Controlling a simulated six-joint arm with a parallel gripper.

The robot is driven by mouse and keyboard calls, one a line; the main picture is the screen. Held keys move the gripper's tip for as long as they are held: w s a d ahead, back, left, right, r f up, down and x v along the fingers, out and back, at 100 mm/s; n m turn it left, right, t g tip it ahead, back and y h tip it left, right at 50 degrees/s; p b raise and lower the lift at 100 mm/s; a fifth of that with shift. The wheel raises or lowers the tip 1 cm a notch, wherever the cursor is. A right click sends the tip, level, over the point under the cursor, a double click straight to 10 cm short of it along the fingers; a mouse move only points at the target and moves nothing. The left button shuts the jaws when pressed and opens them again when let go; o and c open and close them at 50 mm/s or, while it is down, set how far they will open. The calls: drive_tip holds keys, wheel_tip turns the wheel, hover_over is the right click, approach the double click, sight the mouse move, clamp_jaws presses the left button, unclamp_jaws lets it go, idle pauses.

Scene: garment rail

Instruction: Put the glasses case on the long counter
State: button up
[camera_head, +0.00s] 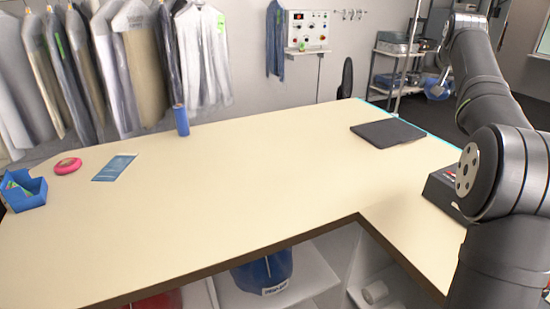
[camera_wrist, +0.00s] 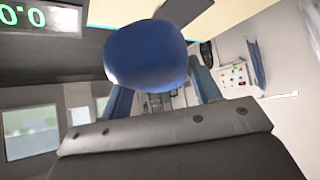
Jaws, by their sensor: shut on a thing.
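A smooth, rounded dark blue thing, which I take for the glasses case (camera_wrist: 145,52), fills the upper middle of the wrist view. My gripper (camera_wrist: 160,88) is shut on it, with a blue finger showing on each side. In the head view a small blue shape at the far right, beyond the counter's edge, seems to be my gripper end with the case; it is too small to tell them apart. The long cream counter (camera_head: 220,190) runs across the head view, with a wide bare top.
A blue bin (camera_head: 25,190), pink disc (camera_head: 68,166), blue leaflet (camera_head: 114,167) and blue cylinder (camera_head: 181,119) stand or lie on the counter's left part. A dark flat pad (camera_head: 388,133) lies at the right. The middle is clear. Garments hang behind; a wire shelf (camera_head: 398,55) stands back right.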

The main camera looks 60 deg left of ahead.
drive_tip(key=shift+s+a+f, duration=0.1)
drive_tip(key=shift+s+a, duration=0.5)
drive_tip(key=shift+a, duration=0.3)
wheel_tip(320, 180, down, 26)
drive_tip(key=s+a+f, duration=0.1)
drive_tip(key=a+f, duration=0.1)
drive_tip(key=a, duration=0.1)
drive_tip(key=s+a+f, duration=0.1)
drive_tip(key=a+f, duration=0.1)
drive_tip(key=a, duration=0.2)
drive_tip(key=s+a+f, duration=0.1)
drive_tip(key=a+f, duration=0.1)
drive_tip(key=a, duration=0.1)
drive_tip(key=shift+s+a+f, duration=0.2)
drive_tip(key=shift+s+f, duration=0.15)
drive_tip(key=shift+f, duration=0.05)
drive_tip(key=shift+a+f, duration=0.1)
drive_tip(key=shift+f, duration=1.95)
drive_tip(key=shift+f, duration=0.2)
drive_tip(key=o, duration=1.1)
drive_tip(key=shift+r, duration=0.1)
